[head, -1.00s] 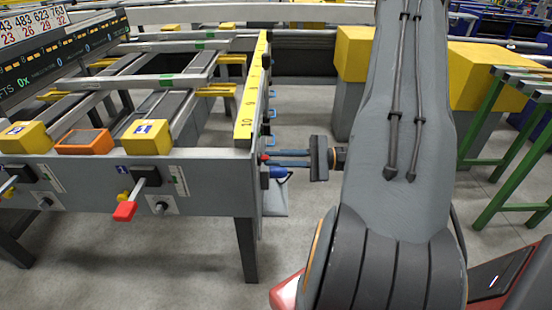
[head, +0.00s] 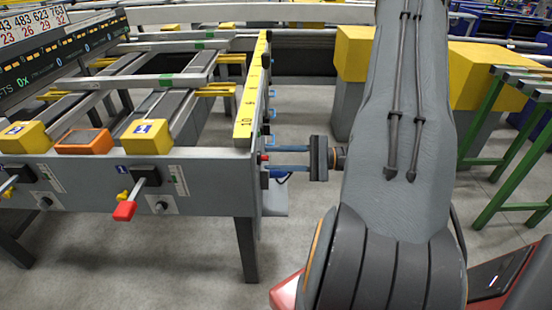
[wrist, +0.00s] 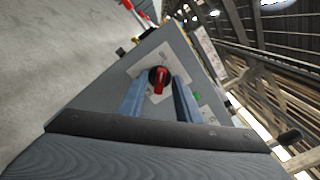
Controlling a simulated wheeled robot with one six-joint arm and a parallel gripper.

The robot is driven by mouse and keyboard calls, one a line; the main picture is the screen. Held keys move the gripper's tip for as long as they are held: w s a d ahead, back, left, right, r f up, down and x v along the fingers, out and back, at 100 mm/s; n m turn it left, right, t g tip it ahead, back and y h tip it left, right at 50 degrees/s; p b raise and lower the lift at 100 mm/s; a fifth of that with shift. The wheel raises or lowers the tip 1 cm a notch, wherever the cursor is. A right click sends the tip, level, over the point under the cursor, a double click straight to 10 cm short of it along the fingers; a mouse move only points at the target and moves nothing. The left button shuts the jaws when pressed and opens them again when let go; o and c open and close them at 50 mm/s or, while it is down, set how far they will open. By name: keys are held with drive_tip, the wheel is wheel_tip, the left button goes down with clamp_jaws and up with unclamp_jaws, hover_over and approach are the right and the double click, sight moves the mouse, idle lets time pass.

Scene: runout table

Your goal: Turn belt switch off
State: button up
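The belt switch is a red rotary knob with a dark base (wrist: 158,77) on a white plate, on the end panel of the table. In the wrist view it shows between my two blue fingers. In the head view only a small red bit of it (head: 264,157) shows at the panel's edge. My gripper (head: 270,157) is open, with its fingers pointing left at the panel, one on either side of the knob. I cannot tell whether the fingers touch the knob.
The runout table's grey frame (head: 215,185) fills the left, with a red-handled lever (head: 125,210) on its front. A green button (wrist: 196,97) sits near the switch. Yellow blocks (head: 354,52) stand behind, and a green-legged roller stand (head: 490,120) is at right.

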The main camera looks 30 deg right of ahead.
drive_tip(key=v, duration=0.7)
drive_tip(key=shift+s+d, duration=0.25)
drive_tip(key=shift+d, duration=0.05)
idle(0.4)
drive_tip(key=s+a+r+n+g+h+p, duration=0.2)
drive_tip(key=s+a+r+n+g, duration=0.1)
drive_tip(key=a+g, duration=0.4)
drive_tip(key=s+a+r+n+g+h+p, duration=0.25)
drive_tip(key=a+n+g, duration=0.2)
drive_tip(key=a, duration=0.45)
drive_tip(key=s+a+r+n+h+p, duration=0.2)
drive_tip(key=a+r+n+h+p, duration=0.1)
drive_tip(key=r+n+h, duration=0.1)
drive_tip(key=s+a+r+n+t+h+p, duration=0.1)
drive_tip(key=s+a+r+n+h+p, duration=0.1)
drive_tip(key=r+h, duration=0.4)
drive_tip(key=shift+s+a+r+n+p, duration=0.3)
drive_tip(key=shift+a+r+n+p, duration=0.15)
drive_tip(key=shift+a+n+p, duration=0.45)
